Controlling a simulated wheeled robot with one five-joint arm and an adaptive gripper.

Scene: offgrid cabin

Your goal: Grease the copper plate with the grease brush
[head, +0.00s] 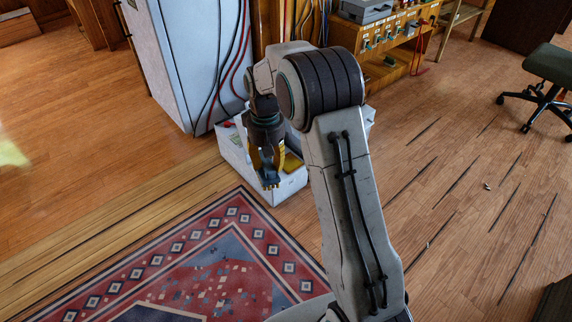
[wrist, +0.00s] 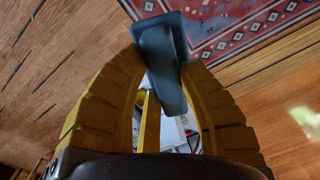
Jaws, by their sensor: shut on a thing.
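My gripper (head: 268,172) points down with its yellow fingers in front of a low white box (head: 291,189). It is shut on a dark blue-grey object, which I take to be the grease brush (wrist: 166,62). In the wrist view the brush has a broad block at one end and a narrower part running down between the fingers. In the head view only a small dark bit of it shows at the fingertips. I cannot make out a copper plate in either view. My arm hides part of the box and what lies behind it.
A yellow item (head: 293,164) is in the white box. A pale cabinet (head: 185,65) with hanging cables stands behind. A wooden bench (head: 385,40) with switches is at the back. A patterned rug (head: 215,270) lies in front; wood floor at right is mostly open, with an office chair (head: 550,80).

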